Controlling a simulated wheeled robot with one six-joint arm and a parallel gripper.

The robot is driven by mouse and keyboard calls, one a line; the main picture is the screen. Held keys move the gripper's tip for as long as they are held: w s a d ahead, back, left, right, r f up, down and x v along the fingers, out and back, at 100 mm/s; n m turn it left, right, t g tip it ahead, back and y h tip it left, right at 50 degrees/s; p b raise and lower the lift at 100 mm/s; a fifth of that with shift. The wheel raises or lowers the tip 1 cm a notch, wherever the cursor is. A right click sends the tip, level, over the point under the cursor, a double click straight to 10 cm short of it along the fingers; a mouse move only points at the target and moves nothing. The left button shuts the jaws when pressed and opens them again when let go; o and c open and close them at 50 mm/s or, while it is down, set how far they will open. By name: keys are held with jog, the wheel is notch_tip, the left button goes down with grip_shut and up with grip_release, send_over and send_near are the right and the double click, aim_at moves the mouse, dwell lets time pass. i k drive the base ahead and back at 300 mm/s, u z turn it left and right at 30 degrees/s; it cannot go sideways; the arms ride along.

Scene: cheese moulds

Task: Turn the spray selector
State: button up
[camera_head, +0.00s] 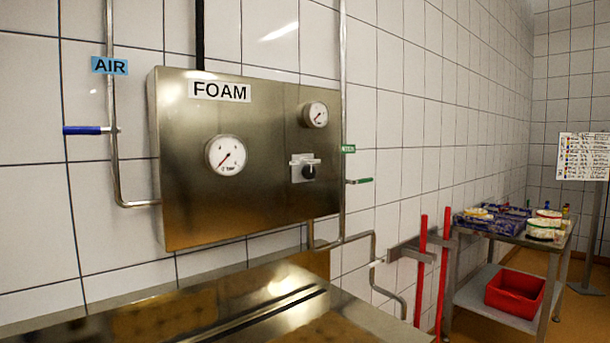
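The spray selector appears to be a small black knob (309,172) on a light square plate (299,161). It sits at the right side of a steel box (190,150) on the tiled wall, below the smaller gauge. A dark pointer or handle lies roughly level across the knob's top; its exact setting is too small to read. The box bears a FOAM label (219,91), a larger round gauge (226,155) at its middle left and a smaller gauge (314,115) at its upper right. My gripper is not in this view.
Pipes flank the box, with a blue-handled valve (84,130) under an AIR label (109,65) and a green-handled valve (361,181). A steel surface (230,310) lies below. Red handles (420,265) and a trolley (505,236) with a red tub (515,292) stand right.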

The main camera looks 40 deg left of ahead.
aim_at(309, 172)
jog(key=u, duration=0.85)
jog(key=i, duration=0.85)
jog(key=u, duration=0.95)
